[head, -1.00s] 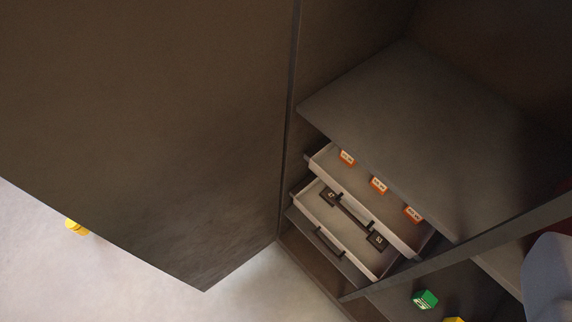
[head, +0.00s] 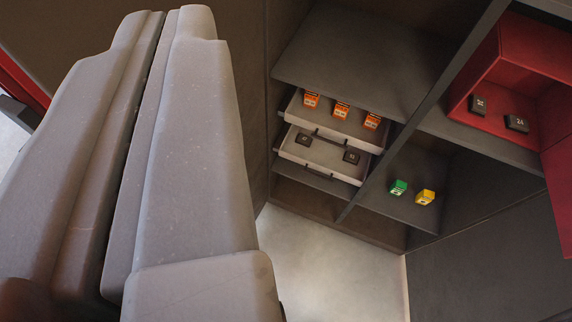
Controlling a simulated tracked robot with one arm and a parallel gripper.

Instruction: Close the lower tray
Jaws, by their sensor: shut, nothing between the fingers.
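The lower tray (head: 316,167) is pulled out of the cabinet, right of my gripper in the view. It is a shallow pale drawer with a dark handle on its front, holding two dark blocks (head: 351,157). The upper tray (head: 338,133) directly above it is also pulled out, with three orange boxes (head: 341,110) inside. My gripper (head: 168,18) is large and grey in the left foreground. Its two fingers are together and empty, apart from both trays.
A dark shelf (head: 355,60) lies above the trays. Right of the divider, a green block (head: 398,187) and a yellow block (head: 425,197) stand on a lower shelf. A red box (head: 500,62) holds two dark blocks. Pale floor (head: 330,265) below is clear.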

